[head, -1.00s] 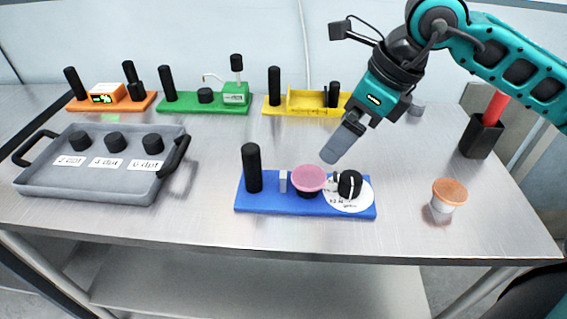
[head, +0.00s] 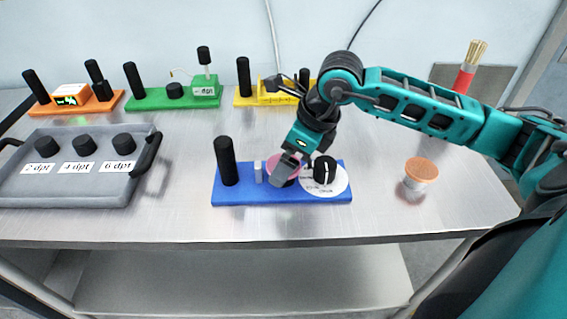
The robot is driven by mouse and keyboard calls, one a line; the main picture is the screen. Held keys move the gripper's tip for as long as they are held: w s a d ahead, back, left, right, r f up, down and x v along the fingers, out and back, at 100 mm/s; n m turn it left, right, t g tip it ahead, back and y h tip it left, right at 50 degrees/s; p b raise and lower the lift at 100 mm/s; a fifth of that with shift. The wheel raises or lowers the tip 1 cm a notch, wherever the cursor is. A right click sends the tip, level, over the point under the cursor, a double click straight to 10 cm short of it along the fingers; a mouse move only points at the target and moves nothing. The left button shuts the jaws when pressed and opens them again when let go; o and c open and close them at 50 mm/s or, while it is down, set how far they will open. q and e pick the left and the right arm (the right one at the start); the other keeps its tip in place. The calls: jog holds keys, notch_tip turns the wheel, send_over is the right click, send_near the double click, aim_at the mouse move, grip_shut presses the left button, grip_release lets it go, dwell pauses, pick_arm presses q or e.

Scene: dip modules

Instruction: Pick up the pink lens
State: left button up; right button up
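The pink lens (head: 294,160) is a round disc on the blue module (head: 240,191) on the table, right of a black post and a small grey block. My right gripper (head: 287,176) comes down over it from the right and hides much of the disc. Its grey fingers point down at the lens, and I cannot see a gap between them or whether they touch it. My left gripper is not in view.
A black knob (head: 325,170) on a white dial stands just right of the lens. A grey tray (head: 70,194) with labelled black knobs is at left. Orange, green and yellow modules (head: 245,98) line the back. An orange-topped jar (head: 421,170) stands at right.

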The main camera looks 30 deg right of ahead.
jog(key=shift+f, duration=0.2)
jog(key=c, duration=1.1)
jog(key=shift+o, duration=0.2)
jog(key=shift+r, duration=0.15)
